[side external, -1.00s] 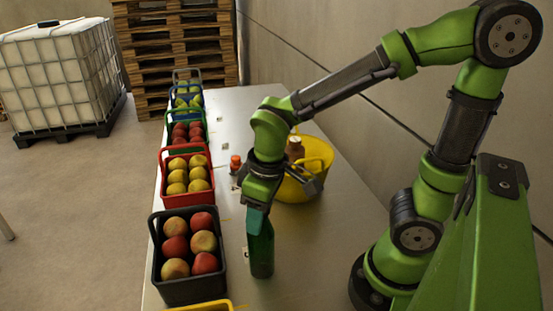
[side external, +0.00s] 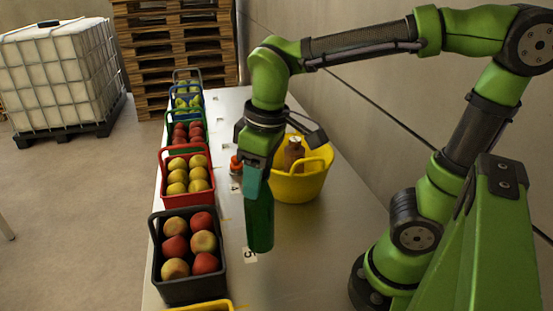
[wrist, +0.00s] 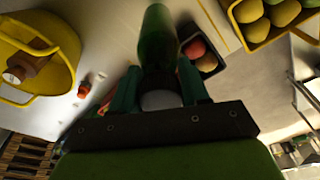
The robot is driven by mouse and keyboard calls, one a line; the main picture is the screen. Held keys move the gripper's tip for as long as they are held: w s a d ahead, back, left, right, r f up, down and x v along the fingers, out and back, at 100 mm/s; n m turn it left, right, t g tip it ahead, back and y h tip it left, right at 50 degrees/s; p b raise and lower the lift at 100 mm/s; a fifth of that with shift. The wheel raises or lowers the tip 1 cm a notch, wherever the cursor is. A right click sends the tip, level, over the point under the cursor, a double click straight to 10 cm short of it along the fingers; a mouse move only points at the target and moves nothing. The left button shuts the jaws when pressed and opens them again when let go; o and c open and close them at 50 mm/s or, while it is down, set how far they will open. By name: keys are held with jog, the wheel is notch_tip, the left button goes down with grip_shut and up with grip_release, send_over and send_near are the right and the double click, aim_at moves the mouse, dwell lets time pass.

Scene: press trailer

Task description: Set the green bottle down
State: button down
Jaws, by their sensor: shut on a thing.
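The green bottle (side external: 260,222) hangs upright below my gripper (side external: 256,178) in the side external view. My gripper is shut on the bottle's upper part. The bottle's base appears a little above the metal table (side external: 300,245), near a white label marked 5 (side external: 250,255). In the wrist view the green bottle (wrist: 157,45) stands out between the two teal fingers of my gripper (wrist: 158,88). The bottle's neck is hidden by the fingers in the side external view.
A black crate of apples (side external: 190,292) stands left of the bottle, with a red crate (side external: 187,202) and more crates behind it. A yellow bucket (side external: 310,185) holding a brown bottle (side external: 293,153) stands behind right. An orange-capped item (side external: 236,165) is near my gripper. The table's right front is clear.

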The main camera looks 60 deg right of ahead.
jog(key=s+d+f+m, duration=0.2)
jog(key=d+f+m, duration=0.1)
jog(key=d, duration=0.7)
jog(key=w+f, duration=0.2)
jog(key=w, duration=0.6)
jog(key=w+d+f, duration=0.1)
jog(key=w+f, duration=0.2)
jog(key=w, duration=0.5)
jog(key=shift+d+f+n, duration=0.15)
jog(key=shift+f+n, duration=0.1)
jog(key=shift+n, duration=0.05)
jog(key=c, duration=0.6)
grip_release()
jog(key=shift+f, duration=0.15)
jog(key=shift+o, duration=0.2)
